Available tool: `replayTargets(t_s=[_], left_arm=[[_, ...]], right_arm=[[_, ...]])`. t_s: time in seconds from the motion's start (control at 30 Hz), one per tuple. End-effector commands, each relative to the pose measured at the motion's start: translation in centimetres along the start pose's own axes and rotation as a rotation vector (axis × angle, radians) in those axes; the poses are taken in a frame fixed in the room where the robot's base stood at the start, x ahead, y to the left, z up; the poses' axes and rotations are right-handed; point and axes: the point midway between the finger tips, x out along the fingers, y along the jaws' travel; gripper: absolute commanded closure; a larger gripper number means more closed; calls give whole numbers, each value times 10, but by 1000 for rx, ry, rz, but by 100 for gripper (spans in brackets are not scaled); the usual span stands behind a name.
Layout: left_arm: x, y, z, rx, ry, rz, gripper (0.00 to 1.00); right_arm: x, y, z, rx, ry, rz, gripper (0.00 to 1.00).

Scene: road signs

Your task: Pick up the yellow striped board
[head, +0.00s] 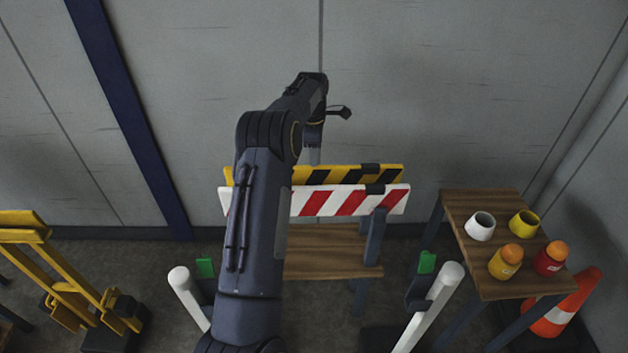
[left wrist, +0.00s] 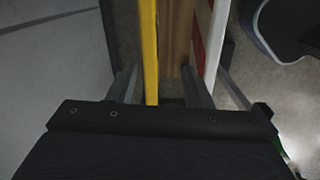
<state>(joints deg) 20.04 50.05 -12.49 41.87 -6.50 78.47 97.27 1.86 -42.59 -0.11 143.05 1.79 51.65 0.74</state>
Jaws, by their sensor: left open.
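The yellow board with black stripes (head: 385,175) stands on edge at the back of the wooden stand in the head view, behind a red-and-white striped board (head: 385,200). My left arm hides part of both boards. In the left wrist view the yellow board's top edge (left wrist: 150,50) runs up the middle as a thin yellow strip. My left gripper (head: 315,155) is above the yellow board, its fingers pointing down. It is open, and in the left wrist view its fingers lie to either side of the yellow strip. Whether they touch it cannot be told. My right gripper is not in view.
The wooden stand (head: 325,264) carries both boards close together, with the grey wall (head: 450,90) behind. A wooden table (head: 480,205) at right holds cups and jars; an orange cone (head: 565,315) leans beside it. Yellow folded frames (head: 60,265) stand at left.

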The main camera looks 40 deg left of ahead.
Motion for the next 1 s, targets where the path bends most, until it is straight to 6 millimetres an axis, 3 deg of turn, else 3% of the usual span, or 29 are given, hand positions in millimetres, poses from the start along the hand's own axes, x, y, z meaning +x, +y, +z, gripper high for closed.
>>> replayTargets(t_s=[0.03,0.2,0.7,1.0], left_arm=[[12,6,-2,-40,15,-6,55],[32,12,-4,-106,36,-14,55],[95,15,-7,-105,35,-14,55],[103,15,-7,-105,34,-11,55]], right_arm=[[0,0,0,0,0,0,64],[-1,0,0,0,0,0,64],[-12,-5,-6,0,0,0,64],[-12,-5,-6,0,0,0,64]])
